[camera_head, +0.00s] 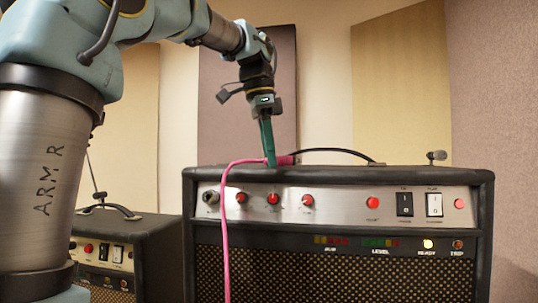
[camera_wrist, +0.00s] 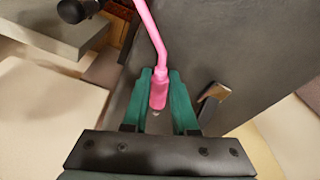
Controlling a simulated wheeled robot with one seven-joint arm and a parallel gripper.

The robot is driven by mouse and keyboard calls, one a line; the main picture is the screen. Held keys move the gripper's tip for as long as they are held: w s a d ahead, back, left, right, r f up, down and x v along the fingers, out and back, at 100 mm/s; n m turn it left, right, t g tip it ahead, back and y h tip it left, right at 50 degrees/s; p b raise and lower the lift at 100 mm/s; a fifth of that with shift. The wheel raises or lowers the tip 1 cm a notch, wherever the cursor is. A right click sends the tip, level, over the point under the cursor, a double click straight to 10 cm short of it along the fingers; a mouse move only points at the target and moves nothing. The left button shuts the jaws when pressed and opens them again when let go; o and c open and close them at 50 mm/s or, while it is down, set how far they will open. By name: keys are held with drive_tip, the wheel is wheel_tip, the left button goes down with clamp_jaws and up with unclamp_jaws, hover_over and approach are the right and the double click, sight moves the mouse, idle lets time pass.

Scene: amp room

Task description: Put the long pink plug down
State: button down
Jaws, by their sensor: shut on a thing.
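The long pink plug (camera_head: 286,160) is at the top of the large amp (camera_head: 340,172), near its front edge. Its pink cable (camera_head: 224,220) hangs down over the amp's front panel. My gripper (camera_head: 268,155) points down from above, with its green fingers shut on the plug. In the wrist view the plug (camera_wrist: 158,92) sits between the two green fingers of my gripper (camera_wrist: 160,78), with the cable (camera_wrist: 150,30) leading away upward in the picture. The amp's dark top (camera_wrist: 200,50) is close below. I cannot tell whether the plug touches it.
A black carry handle (camera_head: 335,151) arches over the amp top behind the plug. A small knobbed part (camera_head: 437,156) stands at its right end. A smaller amp (camera_head: 150,235) stands at the left.

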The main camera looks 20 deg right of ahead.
drive_tip(key=c, duration=0.9)
unclamp_jaws()
drive_tip(key=shift+a+f, duration=0.1)
drive_tip(key=shift+f, duration=0.55)
drive_tip(key=shift+c, duration=0.2)
drive_tip(key=shift+o, duration=1.2)
drive_tip(key=shift+r, duration=0.25)
wheel_tip(320, 180, up, 13)
drive_tip(key=a+p, duration=0.1)
drive_tip(key=p, duration=0.2)
drive_tip(key=shift+a, duration=0.3)
drive_tip(key=shift+w, duration=0.1)
